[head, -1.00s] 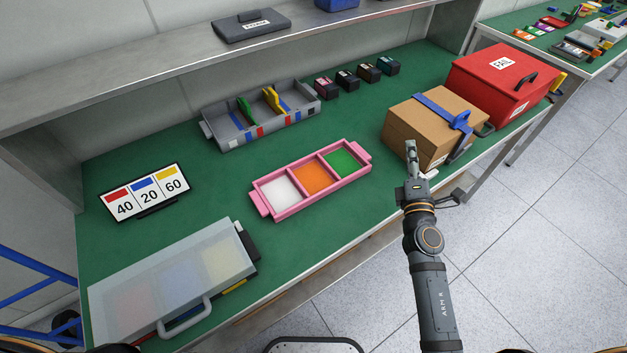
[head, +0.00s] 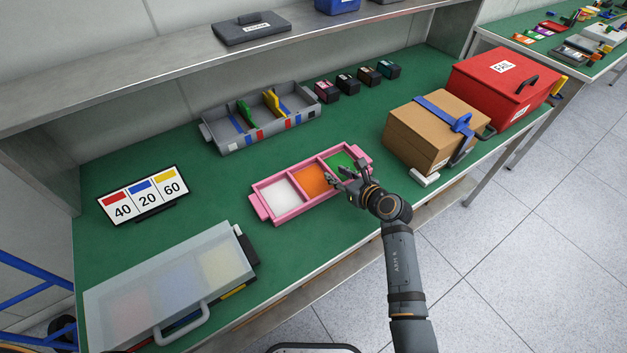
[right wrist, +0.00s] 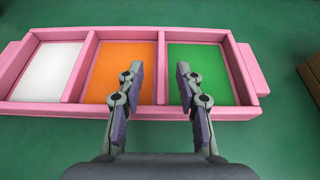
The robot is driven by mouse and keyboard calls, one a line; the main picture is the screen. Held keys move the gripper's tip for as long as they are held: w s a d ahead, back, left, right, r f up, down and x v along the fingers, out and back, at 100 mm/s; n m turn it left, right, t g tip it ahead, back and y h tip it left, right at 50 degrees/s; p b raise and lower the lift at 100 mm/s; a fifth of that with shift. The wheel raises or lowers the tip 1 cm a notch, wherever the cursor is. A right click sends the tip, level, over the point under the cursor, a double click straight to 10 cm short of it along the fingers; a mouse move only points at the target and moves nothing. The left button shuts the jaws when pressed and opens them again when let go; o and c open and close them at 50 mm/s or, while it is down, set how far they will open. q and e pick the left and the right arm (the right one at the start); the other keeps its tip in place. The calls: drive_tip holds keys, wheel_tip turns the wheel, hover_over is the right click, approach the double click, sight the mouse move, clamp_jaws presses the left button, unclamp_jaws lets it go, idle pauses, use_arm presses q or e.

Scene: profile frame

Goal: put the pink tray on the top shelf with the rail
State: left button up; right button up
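The pink tray (head: 266,206) lies flat on the green bench top. It has three compartments with white, orange and green floors and a tab handle at each end. It also shows in the right wrist view (right wrist: 88,68). My right gripper (head: 345,177) is over the tray's near side, by the orange and green compartments. In the right wrist view the fingers (right wrist: 158,82) are open and empty, one on each side of the divider between orange and green. The grey metal shelf (head: 130,72) runs above the back of the bench. My left gripper is not in view.
A grey divided bin (head: 262,132) and several small dark boxes (head: 347,82) stand behind the tray. A cardboard box (head: 420,130) and a red box (head: 500,85) stand right. A number sign (head: 146,196) and translucent case (head: 165,285) are left. A dark flat case (head: 251,28) lies on the shelf.

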sight(328, 168)
drive_tip(key=shift+x, duration=2.65)
drive_tip(key=shift+d+r, duration=0.1)
drive_tip(key=shift+r, duration=0.15)
drive_tip(key=shift+c, duration=0.7)
clamp_jaws()
